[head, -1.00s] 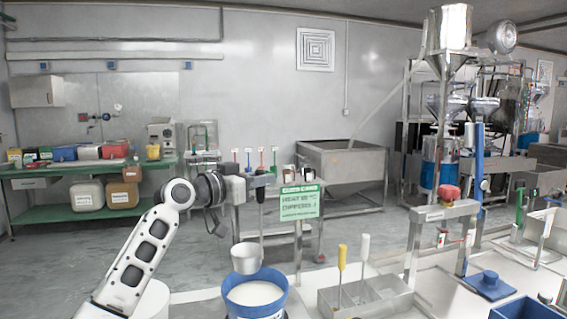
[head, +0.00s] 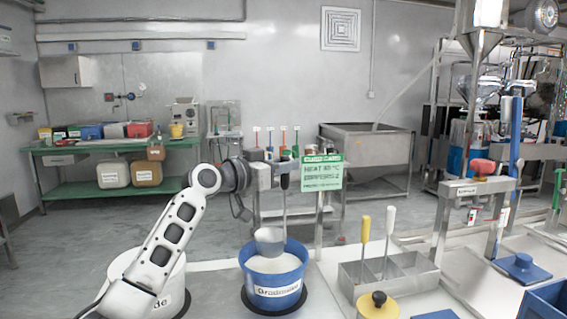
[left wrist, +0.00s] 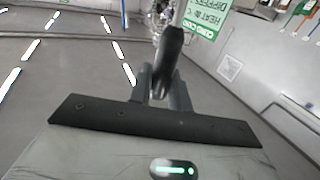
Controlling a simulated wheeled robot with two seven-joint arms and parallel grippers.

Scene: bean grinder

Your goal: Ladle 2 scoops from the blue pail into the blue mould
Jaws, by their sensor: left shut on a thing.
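My left gripper (head: 283,174) is shut on the dark handle of a ladle, which also shows in the left wrist view (left wrist: 170,60). The ladle's metal cup (head: 270,241) hangs below on a thin stem, over the blue pail (head: 274,293). It overlaps the pail's back rim in the picture. Whether it touches the pale contents, and what it holds, I cannot tell. The pail stands on a dark round base and is well filled with white material. A blue open box (head: 546,300), possibly the mould, is cut off at the lower right. My right gripper is not in view.
A metal tray (head: 392,282) with yellow-handled and white-handled tools stands right of the pail. A yellow pot with a black knob (head: 378,302) is in front of it. A green sign (head: 322,172) stands behind, close to my gripper. A blue plate (head: 522,268) lies farther right.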

